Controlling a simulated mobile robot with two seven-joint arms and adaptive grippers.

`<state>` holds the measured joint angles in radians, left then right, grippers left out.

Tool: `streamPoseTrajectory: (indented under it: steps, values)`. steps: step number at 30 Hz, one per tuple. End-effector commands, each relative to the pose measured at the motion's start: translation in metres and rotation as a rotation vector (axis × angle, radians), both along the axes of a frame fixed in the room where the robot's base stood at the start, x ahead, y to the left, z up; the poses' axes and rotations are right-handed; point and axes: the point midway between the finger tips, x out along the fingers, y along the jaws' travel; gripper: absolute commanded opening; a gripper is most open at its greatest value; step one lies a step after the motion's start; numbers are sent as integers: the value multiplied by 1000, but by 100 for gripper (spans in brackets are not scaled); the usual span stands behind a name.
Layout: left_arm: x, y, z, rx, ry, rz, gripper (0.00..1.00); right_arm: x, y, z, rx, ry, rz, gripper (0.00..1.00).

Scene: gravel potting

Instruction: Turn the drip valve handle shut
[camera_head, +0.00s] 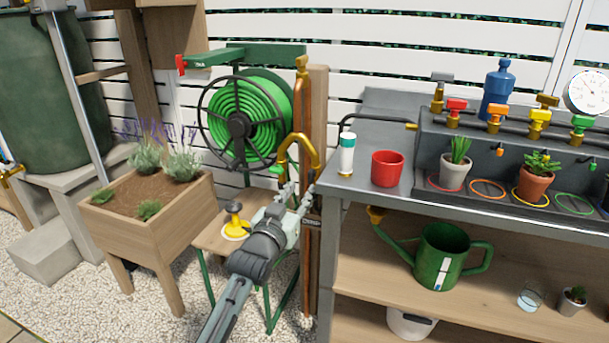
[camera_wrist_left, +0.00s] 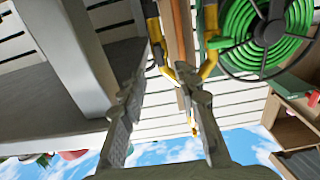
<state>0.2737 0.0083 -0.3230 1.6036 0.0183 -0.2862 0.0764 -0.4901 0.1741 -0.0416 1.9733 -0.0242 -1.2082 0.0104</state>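A row of drip valves stands on the grey manifold box at the right of the head view. It has a red handle (camera_head: 456,105), an orange handle (camera_head: 496,112), a yellow handle (camera_head: 540,117) and a green handle (camera_head: 581,124). I cannot tell which one the task means. My left gripper (camera_head: 300,193) is well left of them, beside the wooden post and under a brass gooseneck spout (camera_head: 300,143). In the left wrist view its two fingers (camera_wrist_left: 163,82) are apart with nothing between the tips. The right gripper is not in view.
A green hose reel (camera_head: 245,115) hangs behind my left gripper. The metal bench (camera_head: 365,200) carries a white-and-green bottle (camera_head: 346,155), a red pot (camera_head: 388,168) and potted plants. A planter box (camera_head: 150,215) stands left, and a green watering can (camera_head: 441,255) sits on the lower shelf.

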Motion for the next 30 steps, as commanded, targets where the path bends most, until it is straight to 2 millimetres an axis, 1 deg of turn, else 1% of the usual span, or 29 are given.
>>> streamPoseTrajectory:
  steps: [6,12,17,24,26,30]
  values:
    - [33,-11,0,0,1,0,32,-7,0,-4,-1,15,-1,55]
    - [58,-19,-1,1,3,1,32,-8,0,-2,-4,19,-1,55]
    - [67,-21,-1,1,3,1,32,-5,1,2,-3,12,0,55]
    - [68,-21,-1,1,3,1,32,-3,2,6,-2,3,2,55]
    - [68,-21,-1,1,3,1,26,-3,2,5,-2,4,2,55]
    - [68,-21,-1,1,4,1,8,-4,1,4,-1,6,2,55]
